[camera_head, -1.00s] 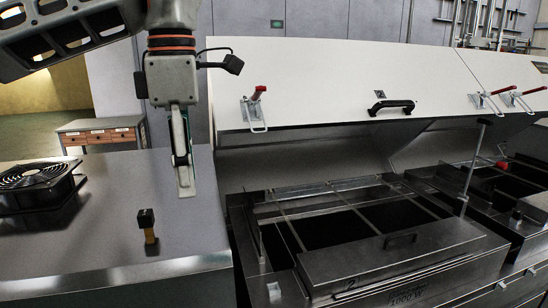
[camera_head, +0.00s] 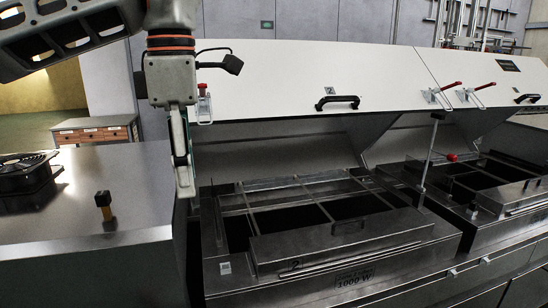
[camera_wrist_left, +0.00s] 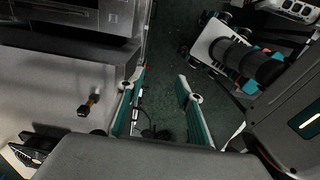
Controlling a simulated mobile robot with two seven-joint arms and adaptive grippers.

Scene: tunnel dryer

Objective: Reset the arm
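My left gripper (camera_head: 184,160) hangs pointing down in the head view, seen edge-on, in front of the left end of the dryer (camera_head: 345,255). In the left wrist view its two teal-lined fingers (camera_wrist_left: 160,95) stand apart with nothing between them, above dark floor. It touches nothing that I can see. My right gripper is in neither view.
A metal counter (camera_head: 75,230) at the left bears a black fan (camera_head: 22,178) and a small black and yellow knob (camera_head: 104,205). The dryer's white lid (camera_head: 290,80) is raised, with a black handle (camera_head: 337,102). A drawer cabinet (camera_head: 92,132) stands behind.

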